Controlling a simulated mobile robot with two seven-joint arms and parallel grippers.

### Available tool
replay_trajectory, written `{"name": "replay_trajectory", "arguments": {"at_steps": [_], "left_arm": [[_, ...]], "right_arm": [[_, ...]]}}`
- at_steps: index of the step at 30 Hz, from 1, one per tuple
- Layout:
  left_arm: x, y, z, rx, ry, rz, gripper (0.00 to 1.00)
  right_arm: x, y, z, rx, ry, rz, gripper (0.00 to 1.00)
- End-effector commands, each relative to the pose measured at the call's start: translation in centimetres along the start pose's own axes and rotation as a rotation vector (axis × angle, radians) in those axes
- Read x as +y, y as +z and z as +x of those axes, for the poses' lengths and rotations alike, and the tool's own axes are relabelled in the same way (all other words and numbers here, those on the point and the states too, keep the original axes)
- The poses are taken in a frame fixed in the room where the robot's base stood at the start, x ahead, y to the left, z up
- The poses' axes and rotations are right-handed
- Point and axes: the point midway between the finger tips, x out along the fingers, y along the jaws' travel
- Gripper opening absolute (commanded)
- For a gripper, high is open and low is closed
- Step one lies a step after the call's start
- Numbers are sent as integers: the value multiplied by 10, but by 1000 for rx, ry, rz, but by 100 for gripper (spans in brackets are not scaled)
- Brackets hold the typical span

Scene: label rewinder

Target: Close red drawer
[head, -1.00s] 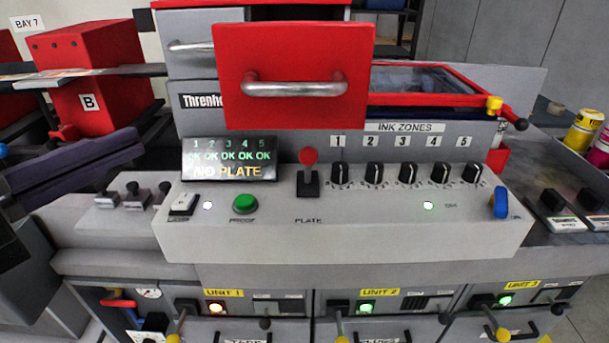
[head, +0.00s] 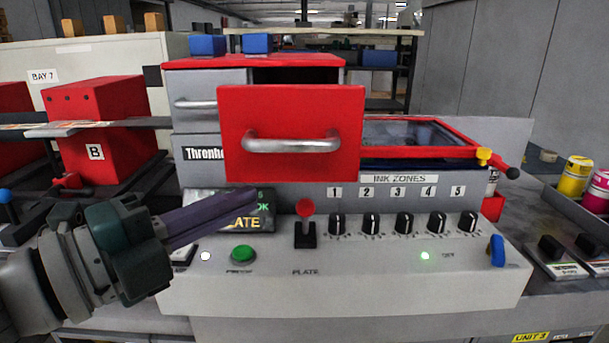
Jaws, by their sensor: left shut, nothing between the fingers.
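The red drawer (head: 290,112) stands pulled out toward me from the top of the grey cabinet, with a dark opening behind its front at the upper right. Its curved metal handle (head: 291,145) runs across the red front. My left gripper (head: 256,194) reaches in from the left with long dark purple fingers pressed together, empty. The fingertips appear below and left of the handle, in front of the small display screen, and look apart from the drawer. My right gripper is not in the view.
Below the drawer is a grey console with a red-knobbed plate lever (head: 305,222), a green button (head: 243,253) and a row of black knobs (head: 404,223). Two blue blocks (head: 208,45) sit on or behind the cabinet top. A red-framed glass tray (head: 415,137) lies to the right.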

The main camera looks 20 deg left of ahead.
Motion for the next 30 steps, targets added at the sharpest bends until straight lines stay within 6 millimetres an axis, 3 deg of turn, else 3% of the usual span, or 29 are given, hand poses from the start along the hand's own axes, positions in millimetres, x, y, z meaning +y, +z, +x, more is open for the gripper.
{"name": "replay_trajectory", "arguments": {"at_steps": [9, 30], "left_arm": [[0, 22, 20, -1, 1, -2, 0], [1, 28, 26, -2, 0, 0, 0]], "right_arm": [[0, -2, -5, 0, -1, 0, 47], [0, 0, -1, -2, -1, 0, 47]]}}
